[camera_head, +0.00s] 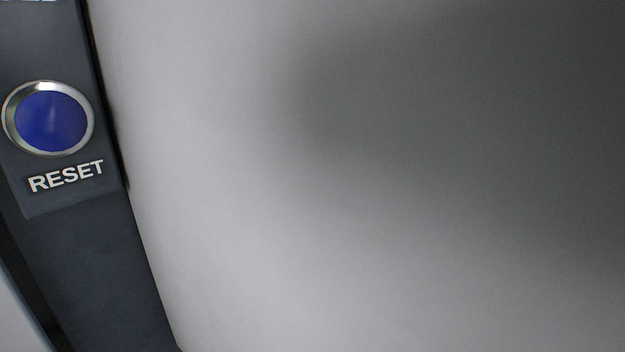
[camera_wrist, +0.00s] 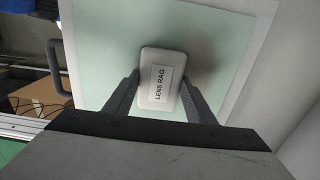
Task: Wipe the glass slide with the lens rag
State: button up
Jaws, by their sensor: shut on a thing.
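The lens rag (camera_wrist: 158,79) is a white, rounded pad with a label reading "LENS RAG", in the middle of the wrist view. My gripper (camera_wrist: 161,84) has its two dark fingers shut on the rag, one at each side. Beyond the rag is a flat, pale green pane with a white border, which looks like the glass slide (camera_wrist: 104,42). A soft shadow falls on the pane to the right of the rag. I cannot tell whether the rag touches the pane. The camera_head view shows neither the rag, the slide nor my gripper.
In the wrist view, a grey handle (camera_wrist: 57,68) stands at the left edge of the pane. A brown object (camera_wrist: 40,92) with dark cables lies farther left. A pale surface borders the pane on the right. A close grey surface fills most of the camera_head view.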

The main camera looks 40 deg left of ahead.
jog(key=shift+w+d, duration=0.2)
jog(key=shift+w, duration=2.5)
jog(key=shift+w+d, duration=0.2)
jog(key=shift+w, duration=2.45)
jog(key=shift+r, duration=3)
jog(key=shift+d+r, duration=0.1)
